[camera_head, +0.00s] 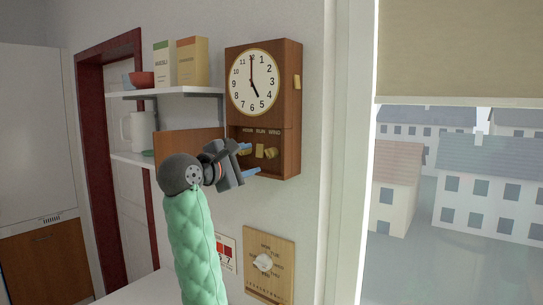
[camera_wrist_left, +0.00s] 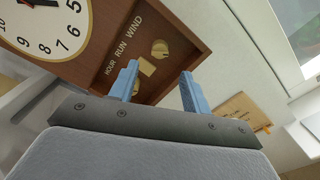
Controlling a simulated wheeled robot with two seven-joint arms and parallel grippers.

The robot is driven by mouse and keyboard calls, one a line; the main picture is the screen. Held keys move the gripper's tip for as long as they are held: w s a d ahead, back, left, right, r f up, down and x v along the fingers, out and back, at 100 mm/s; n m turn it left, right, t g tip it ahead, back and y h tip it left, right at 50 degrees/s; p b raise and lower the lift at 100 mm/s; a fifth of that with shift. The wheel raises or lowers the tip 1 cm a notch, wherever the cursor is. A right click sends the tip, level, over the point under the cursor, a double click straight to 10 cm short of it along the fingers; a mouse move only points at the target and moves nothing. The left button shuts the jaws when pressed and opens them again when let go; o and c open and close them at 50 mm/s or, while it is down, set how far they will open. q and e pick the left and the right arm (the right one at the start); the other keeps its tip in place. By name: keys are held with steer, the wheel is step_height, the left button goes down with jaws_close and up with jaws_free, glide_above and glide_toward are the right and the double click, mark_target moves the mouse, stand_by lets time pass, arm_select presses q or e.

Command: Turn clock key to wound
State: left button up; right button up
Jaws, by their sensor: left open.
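The wooden wall clock (camera_head: 290,120) has a white dial (camera_head: 254,82) above a lower panel lettered HOUR, RUN, WIND. Brass pieces (camera_head: 271,152) stand out from that panel. Another brass piece is partly hidden by a finger. My left gripper (camera_head: 249,160) is open in front of the panel. Its blue fingers (camera_wrist_left: 160,80) are apart, with no key seen gripped. Contact cannot be told. My right gripper is not in view.
A second wooden panel (camera_head: 284,248) with a white knob (camera_head: 263,262) is on the wall below. Shelves (camera_head: 180,91) with boxes, a red bowl (camera_head: 142,79) and a white jug (camera_head: 137,131) are at left. A window (camera_head: 455,170) is at right.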

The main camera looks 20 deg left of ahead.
mark_target(267, 155)
arm_select(q)
steer(key=w+n+p, duration=0.1)
steer(key=w+d+p, duration=0.1)
steer(key=w, duration=0.1)
steer(key=shift+r+n, duration=0.2)
steer(key=shift+n, duration=0.2)
steer(key=p+x, duration=0.2)
steer(key=x, duration=0.1)
steer(key=shift+w+d+f, duration=0.1)
steer(key=shift+w, duration=0.05)
steer(key=shift+w+d+f, duration=0.1)
steer(key=shift+w+d, duration=0.15)
steer(key=shift+w, duration=0.35)
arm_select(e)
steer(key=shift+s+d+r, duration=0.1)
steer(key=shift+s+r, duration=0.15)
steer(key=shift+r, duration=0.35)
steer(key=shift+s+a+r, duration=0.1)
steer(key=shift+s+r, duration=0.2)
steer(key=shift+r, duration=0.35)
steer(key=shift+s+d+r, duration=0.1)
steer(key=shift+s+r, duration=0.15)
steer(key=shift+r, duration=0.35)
arm_select(q)
steer(key=shift+c, duration=0.2)
steer(key=c, duration=1)
